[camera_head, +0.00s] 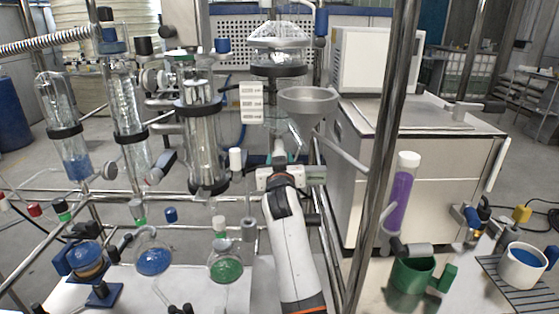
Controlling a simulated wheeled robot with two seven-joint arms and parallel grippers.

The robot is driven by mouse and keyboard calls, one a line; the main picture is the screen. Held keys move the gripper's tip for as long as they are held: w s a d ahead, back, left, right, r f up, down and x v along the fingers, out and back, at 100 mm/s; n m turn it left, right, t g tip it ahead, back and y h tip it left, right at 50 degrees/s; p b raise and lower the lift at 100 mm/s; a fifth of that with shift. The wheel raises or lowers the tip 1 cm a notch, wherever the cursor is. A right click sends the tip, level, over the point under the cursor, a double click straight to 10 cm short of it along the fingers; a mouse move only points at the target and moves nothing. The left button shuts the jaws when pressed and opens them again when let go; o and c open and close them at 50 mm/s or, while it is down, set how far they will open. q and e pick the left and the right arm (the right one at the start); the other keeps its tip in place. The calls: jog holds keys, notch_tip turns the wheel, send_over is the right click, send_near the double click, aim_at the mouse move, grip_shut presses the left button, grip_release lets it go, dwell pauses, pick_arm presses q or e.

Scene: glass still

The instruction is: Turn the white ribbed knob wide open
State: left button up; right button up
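A small white knob-like piece (235,159) stands at the right side of the glass columns, left of my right gripper. Its ribs are too small to make out, so I cannot be sure that it is the ribbed knob. My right gripper (280,156) is at mid-height in front of the glassware, under the grey funnel (307,101), its arm rising from the bottom edge. It points away from me, and its fingertips are hard to make out against the fittings behind. A gap separates it from the white piece. My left gripper is not in view.
Glass columns (202,140) hang on metal rods at left. A thick upright pole (388,150) stands right of my arm. Flasks with blue (154,260) and green liquid (227,269) are low at left. A purple tube (399,195) and green beaker (411,276) are at right.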

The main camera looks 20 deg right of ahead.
jog(key=shift+o, duration=0.9)
jog(key=shift+d, duration=0.1)
jog(key=shift+r, duration=0.1)
jog(key=shift+r+n+p, duration=0.15)
jog(key=shift+n+p, duration=0.15)
jog(key=shift+p, duration=0.2)
jog(key=n+p, duration=0.3)
jog(key=shift+n, duration=0.4)
jog(key=shift+n+p, duration=0.3)
jog(key=shift+n, duration=0.2)
jog(key=shift+f+n, duration=0.25)
jog(key=shift+n, duration=0.05)
